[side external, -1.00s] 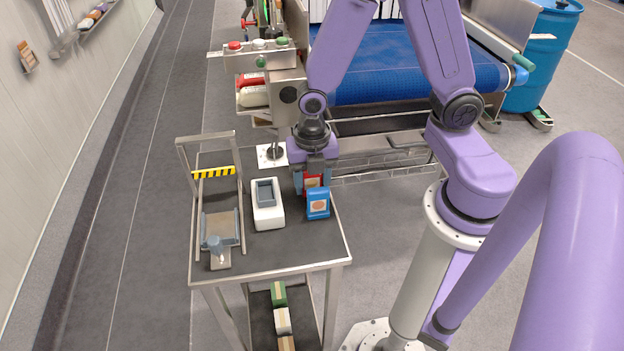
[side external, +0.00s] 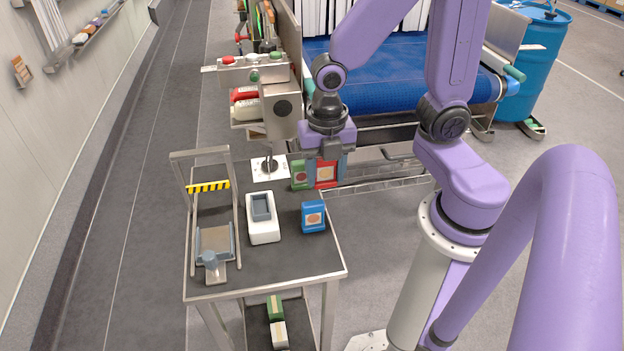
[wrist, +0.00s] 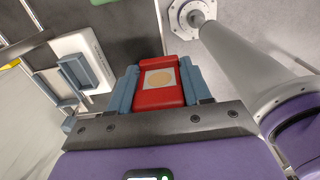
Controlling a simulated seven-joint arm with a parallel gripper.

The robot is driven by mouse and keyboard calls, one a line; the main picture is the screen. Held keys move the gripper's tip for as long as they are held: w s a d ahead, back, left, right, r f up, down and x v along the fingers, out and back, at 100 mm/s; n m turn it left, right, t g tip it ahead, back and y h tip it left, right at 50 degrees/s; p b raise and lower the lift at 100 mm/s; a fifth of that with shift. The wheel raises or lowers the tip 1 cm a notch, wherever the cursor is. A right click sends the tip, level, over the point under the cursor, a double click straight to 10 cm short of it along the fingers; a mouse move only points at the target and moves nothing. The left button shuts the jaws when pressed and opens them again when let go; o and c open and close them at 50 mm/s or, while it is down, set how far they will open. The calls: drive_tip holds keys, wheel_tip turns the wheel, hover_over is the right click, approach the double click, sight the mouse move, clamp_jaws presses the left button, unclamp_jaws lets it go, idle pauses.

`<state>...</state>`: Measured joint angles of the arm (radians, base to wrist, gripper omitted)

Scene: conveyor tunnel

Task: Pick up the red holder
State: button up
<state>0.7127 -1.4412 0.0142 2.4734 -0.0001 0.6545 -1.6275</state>
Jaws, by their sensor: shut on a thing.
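The red holder (side external: 326,174) is a small red block with a pale label bearing a round tan mark. My gripper (side external: 327,168) is shut on it and holds it up above the far right part of the cart top. In the wrist view the red holder (wrist: 160,86) sits between the two blue-grey fingers of my gripper (wrist: 162,88), its labelled face toward the camera.
On the cart (side external: 285,277) stand a blue holder (side external: 313,217), a green holder (side external: 300,175), a white device with a grey tray (side external: 262,222) and a grey clamp-like fixture (side external: 213,252). A post with buttons (side external: 254,72) and a blue conveyor (side external: 385,75) are behind.

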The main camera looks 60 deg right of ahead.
drive_tip(key=s+d+r, duration=0.2)
drive_tip(key=s+r, duration=0.3)
drive_tip(key=s, duration=0.5)
drive_tip(key=shift+r, duration=0.15)
drive_tip(key=shift+d, duration=0.1)
drive_tip(key=o, duration=0.5)
clamp_jaws()
